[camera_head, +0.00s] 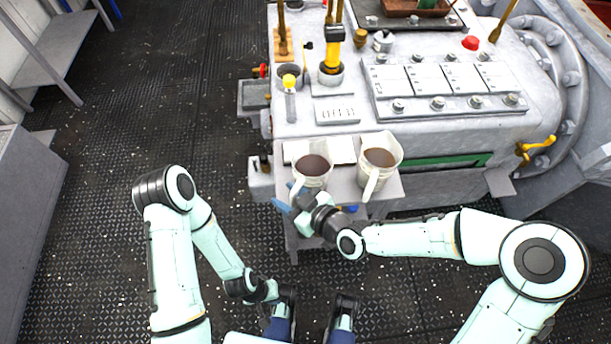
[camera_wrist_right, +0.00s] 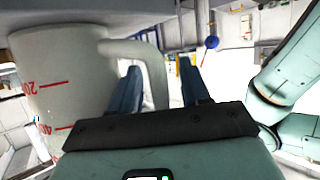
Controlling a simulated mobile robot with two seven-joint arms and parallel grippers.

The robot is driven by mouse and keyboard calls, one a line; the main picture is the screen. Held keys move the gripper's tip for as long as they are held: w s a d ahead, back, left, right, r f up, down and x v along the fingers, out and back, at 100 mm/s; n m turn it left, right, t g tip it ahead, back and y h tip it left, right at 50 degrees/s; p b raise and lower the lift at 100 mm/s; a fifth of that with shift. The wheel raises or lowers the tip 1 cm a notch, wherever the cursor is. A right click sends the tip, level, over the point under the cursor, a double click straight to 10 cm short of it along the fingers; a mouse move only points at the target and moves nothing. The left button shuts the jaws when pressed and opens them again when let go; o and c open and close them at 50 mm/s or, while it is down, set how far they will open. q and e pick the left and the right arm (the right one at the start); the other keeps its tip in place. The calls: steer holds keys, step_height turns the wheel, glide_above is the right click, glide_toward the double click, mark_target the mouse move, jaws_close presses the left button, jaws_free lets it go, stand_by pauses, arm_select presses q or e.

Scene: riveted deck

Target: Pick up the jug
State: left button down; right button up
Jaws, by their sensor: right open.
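Two pale jugs with dark liquid stand upright side by side on the ledge at the machine's front. The left jug (camera_head: 313,173) has its handle toward me; the right jug (camera_head: 381,161) stands just beside it. My right gripper (camera_head: 288,197) is open at the left jug's handle. In the right wrist view a white jug (camera_wrist_right: 65,85) with red markings fills the left side. Its handle (camera_wrist_right: 155,62) appears between the open fingers of my right gripper (camera_wrist_right: 160,88), nearer the left finger; contact is unclear. My left gripper (camera_head: 265,291) is low at the front, its jaws unclear.
The grey machine (camera_head: 430,128) rises behind the jugs, with a panel of plates and knobs (camera_head: 445,82). A yellow valve handle (camera_head: 537,147) sticks out at right. The dark deck (camera_head: 120,120) is open at left.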

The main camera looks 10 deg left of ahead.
jaws_close()
steer(key=shift+r, duration=0.1)
steer(key=shift+r, duration=0.15)
